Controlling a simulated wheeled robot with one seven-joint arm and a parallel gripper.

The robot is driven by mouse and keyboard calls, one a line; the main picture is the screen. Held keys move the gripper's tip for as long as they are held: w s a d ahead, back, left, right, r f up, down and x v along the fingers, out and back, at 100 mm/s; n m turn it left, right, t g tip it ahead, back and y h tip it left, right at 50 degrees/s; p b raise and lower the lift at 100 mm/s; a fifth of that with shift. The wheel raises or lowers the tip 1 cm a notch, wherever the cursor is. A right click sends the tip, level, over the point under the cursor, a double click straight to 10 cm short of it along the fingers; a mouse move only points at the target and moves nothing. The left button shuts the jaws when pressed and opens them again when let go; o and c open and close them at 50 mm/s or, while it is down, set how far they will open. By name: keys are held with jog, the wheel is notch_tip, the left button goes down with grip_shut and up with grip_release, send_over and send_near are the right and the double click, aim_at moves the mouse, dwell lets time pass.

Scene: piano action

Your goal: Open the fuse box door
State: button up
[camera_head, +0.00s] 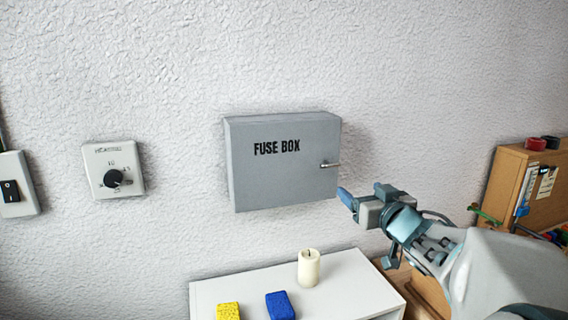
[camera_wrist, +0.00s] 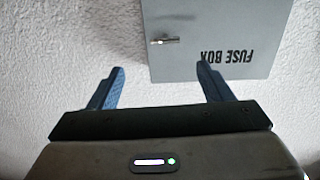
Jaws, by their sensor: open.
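The grey fuse box (camera_head: 283,175) hangs on the white wall, and its door is shut. Its door, with upside-down lettering, also shows in the wrist view (camera_wrist: 215,30). A small metal handle (camera_head: 330,164) sits near the door's right edge; it shows in the wrist view too (camera_wrist: 164,40). My gripper (camera_head: 347,201) is just right of and below the box's lower right corner. In the wrist view my gripper (camera_wrist: 160,85) has its two blue fingers spread wide with nothing between them. The handle lies beyond the fingertips, apart from them.
A heating dial (camera_head: 113,168) and a light switch (camera_head: 15,185) are on the wall at left. Below, a white cabinet top (camera_head: 345,285) bears a candle (camera_head: 309,267), a yellow sponge (camera_head: 228,311) and a blue sponge (camera_head: 280,305). A wooden board (camera_head: 510,190) stands at right.

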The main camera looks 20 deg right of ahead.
aim_at(331, 166)
jog(key=shift+n+y, duration=0.3)
jog(key=shift+y, duration=0.2)
jog(key=w, duration=0.4)
jog(key=w+p, duration=0.1)
jog(key=w, duration=0.4)
jog(key=w+p, duration=0.1)
jog(key=w, duration=0.3)
jog(key=shift+w+a+r, duration=0.3)
jog(key=shift+w+a, duration=0.05)
jog(key=c, duration=1.4)
jog(key=shift+s, duration=0.1)
